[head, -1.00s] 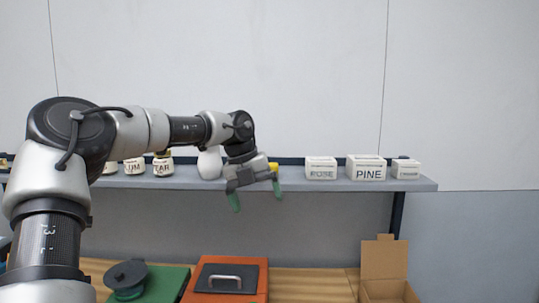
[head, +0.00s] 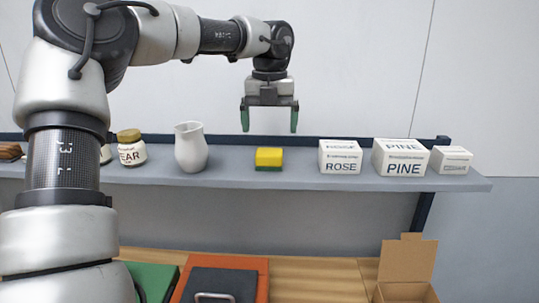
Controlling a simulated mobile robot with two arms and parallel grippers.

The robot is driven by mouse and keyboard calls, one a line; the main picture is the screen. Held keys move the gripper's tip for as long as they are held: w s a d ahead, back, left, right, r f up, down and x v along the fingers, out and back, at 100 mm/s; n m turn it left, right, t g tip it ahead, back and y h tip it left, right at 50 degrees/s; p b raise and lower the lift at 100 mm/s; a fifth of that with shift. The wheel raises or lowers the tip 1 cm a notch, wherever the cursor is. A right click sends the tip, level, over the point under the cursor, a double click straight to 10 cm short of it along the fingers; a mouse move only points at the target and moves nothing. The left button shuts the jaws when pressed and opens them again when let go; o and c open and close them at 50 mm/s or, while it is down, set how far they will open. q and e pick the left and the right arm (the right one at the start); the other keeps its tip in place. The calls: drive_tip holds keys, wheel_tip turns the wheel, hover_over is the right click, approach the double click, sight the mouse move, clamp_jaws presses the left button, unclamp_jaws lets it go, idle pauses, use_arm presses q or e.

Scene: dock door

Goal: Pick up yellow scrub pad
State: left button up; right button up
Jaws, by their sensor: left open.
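The yellow scrub pad (head: 269,157) lies on the grey shelf (head: 340,181), with a thin green layer at its underside. It sits between a white pitcher and a white box marked ROSE. My left gripper (head: 270,120) is open and empty, its two green fingers pointing down. In the picture it is above the pad, with a gap between the fingertips and the pad's top. My right gripper is not in view.
The white pitcher (head: 191,147) stands left of the pad, the ROSE box (head: 340,157) right. Further right are the PINE box (head: 401,158) and a smaller box (head: 450,160). A jar (head: 131,148) stands left. Below are an orange case (head: 262,282) and open cardboard box (head: 406,290).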

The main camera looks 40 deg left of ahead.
sight(269, 151)
use_arm(q)
drive_tip(key=shift+s+d+f, duration=0.1)
drive_tip(key=shift+f, duration=0.6)
wheel_tip(269, 151, down, 4)
drive_tip(key=p, duration=0.3)
drive_tip(key=shift+f, duration=0.7)
drive_tip(key=c, duration=1)
drive_tip(key=shift+r, duration=0.35)
wheel_tip(269, 151, up, 9)
drive_tip(key=b, duration=0.3)
drive_tip(key=shift+r, duration=0.15)
